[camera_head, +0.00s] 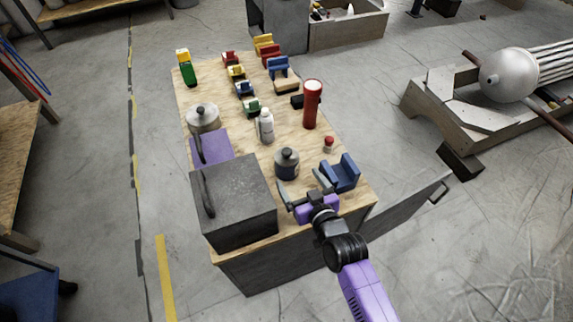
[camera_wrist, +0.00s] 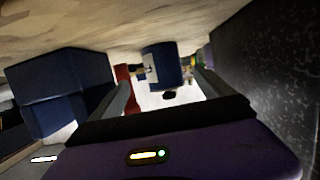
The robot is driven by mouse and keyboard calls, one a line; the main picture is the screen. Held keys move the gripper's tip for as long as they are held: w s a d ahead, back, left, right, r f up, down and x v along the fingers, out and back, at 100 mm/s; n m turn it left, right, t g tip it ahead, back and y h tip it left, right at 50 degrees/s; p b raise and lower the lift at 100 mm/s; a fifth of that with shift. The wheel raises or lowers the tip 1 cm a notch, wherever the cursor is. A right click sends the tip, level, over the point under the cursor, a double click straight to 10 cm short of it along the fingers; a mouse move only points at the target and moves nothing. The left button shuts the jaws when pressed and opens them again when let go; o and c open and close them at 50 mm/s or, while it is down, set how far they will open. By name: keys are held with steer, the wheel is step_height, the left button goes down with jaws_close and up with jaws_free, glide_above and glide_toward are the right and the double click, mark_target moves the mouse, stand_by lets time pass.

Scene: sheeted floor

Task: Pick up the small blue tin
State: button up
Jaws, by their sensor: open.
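The small blue tin (camera_head: 287,168) stands upright near the front of the wooden-topped bench, with a dark knobbed top and a pale band. In the wrist view the tin (camera_wrist: 165,65) shows dark blue with a pale label, seen upside down ahead of the fingers and roughly between their lines. My gripper (camera_head: 303,187) is open and empty, low over the bench's front, just short of the tin and apart from it. Both fingers also show in the wrist view, where my gripper (camera_wrist: 164,92) has nothing between its fingers.
A dark grey box (camera_head: 240,198) stands close left of my gripper, and a blue bracket-shaped block (camera_head: 342,173) close right. Behind the tin are a white bottle (camera_head: 265,126), a red cylinder (camera_head: 312,104) and a small red-capped item (camera_head: 328,144). A lidded pot (camera_head: 203,118) stands farther left.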

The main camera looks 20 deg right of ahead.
mark_target(292, 170)
steer(key=x, duration=0.7)
steer(key=shift+w+a+r, duration=0.15)
steer(key=shift+a, duration=0.05)
steer(key=c, duration=1.8)
steer(key=shift+r, duration=0.1)
steer(key=shift+c, duration=0.4)
steer(key=shift+r, duration=0.1)
